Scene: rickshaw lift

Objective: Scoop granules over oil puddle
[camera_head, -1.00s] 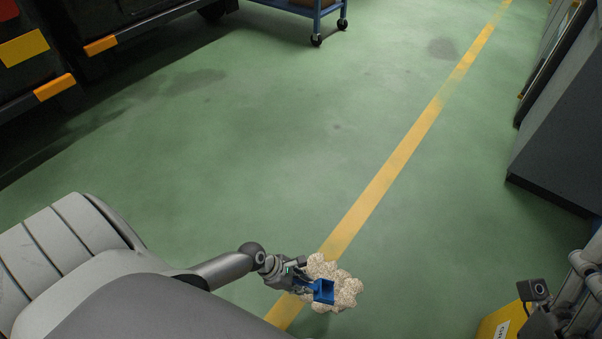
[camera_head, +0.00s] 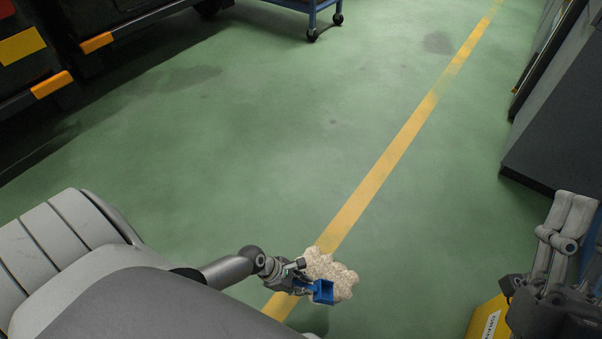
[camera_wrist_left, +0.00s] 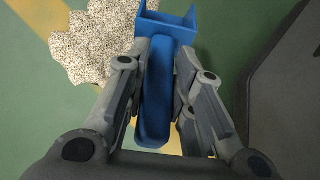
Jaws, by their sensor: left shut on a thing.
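My left gripper (camera_head: 298,280) is shut on the handle of a blue scoop (camera_head: 323,292). In the left wrist view the scoop (camera_wrist_left: 168,25) has its handle running between the two fingers (camera_wrist_left: 155,95). A pale speckled mass of granules (camera_head: 335,272) lies on the floor beside and behind the scoop; it also shows in the left wrist view (camera_wrist_left: 90,45).
The green floor (camera_head: 250,150) is open, with a yellow line (camera_head: 390,155) running across it. Dark stains (camera_head: 195,76) mark the floor, one at the far right (camera_head: 438,42). A blue cart (camera_head: 312,12) stands at the back. Grey cabinets (camera_head: 560,110) edge the right side.

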